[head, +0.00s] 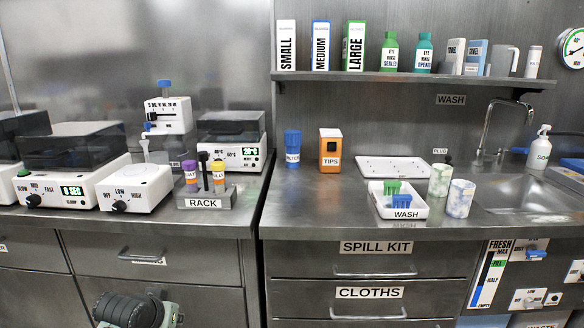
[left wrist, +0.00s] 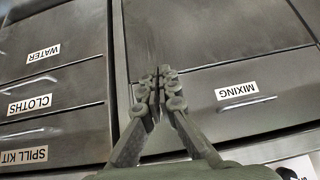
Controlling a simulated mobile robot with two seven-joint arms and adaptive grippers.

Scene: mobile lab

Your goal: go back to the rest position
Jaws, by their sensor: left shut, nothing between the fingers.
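My left gripper (left wrist: 160,82) is shut and empty in the left wrist view, with its fingertips together in front of the drawer fronts. In the head view, part of my left arm shows low at the left, in front of the drawers and below the counter. The fingertips cannot be made out there. My right gripper is in neither view.
Drawers labelled MIXING (left wrist: 237,91), WATER (left wrist: 42,53) and CLOTHS (head: 370,293) are shut. The counter holds a rack (head: 204,203) with bottles, an orange tips box (head: 331,150), a blue filter cup (head: 292,148), a wash tray (head: 405,213) and two speckled cups. A sink (head: 520,200) lies right.

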